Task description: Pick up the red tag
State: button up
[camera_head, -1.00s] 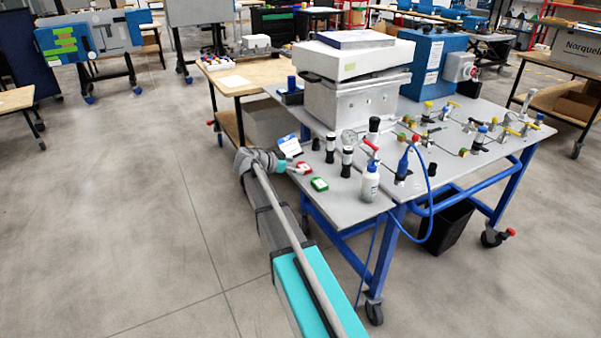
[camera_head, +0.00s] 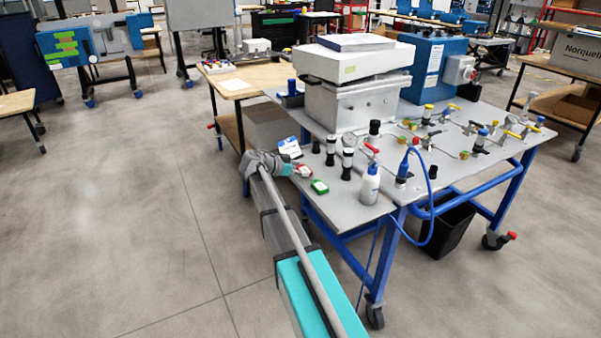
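The red tag (camera_head: 304,170) lies on the left edge of the grey table top. It is small and partly covered by my gripper's fingers. My gripper (camera_head: 297,171) is at the end of my arm, low at the table edge, right at the red tag's left side. The fingers are too small here to show whether they are open, or shut on the tag. A green tag (camera_head: 320,187) with a pale centre lies on the table just to the right and nearer.
A blue and white card (camera_head: 290,147) stands just behind my gripper. The grey table (camera_head: 345,208) has bare surface near the green tag. A large white-topped machine (camera_head: 352,80) stands behind.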

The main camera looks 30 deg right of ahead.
aim_at(301, 169)
jog(key=shift+r, duration=0.1)
jog(key=shift+c, duration=0.2)
notch_tip(301, 169, up, 3)
jog(key=p, duration=0.3)
jog(key=shift+r, duration=0.1)
jog(key=s+d+r+p, duration=0.9)
jog(key=d+p, duration=0.1)
jog(key=shift+s+r, duration=0.3)
jog(key=shift+s, duration=0.05)
jog(key=shift+d, duration=0.1)
dwell(0.5)
jog(key=shift+r, duration=0.1)
notch_tip(301, 169, up, 9)
jog(key=p, duration=0.9)
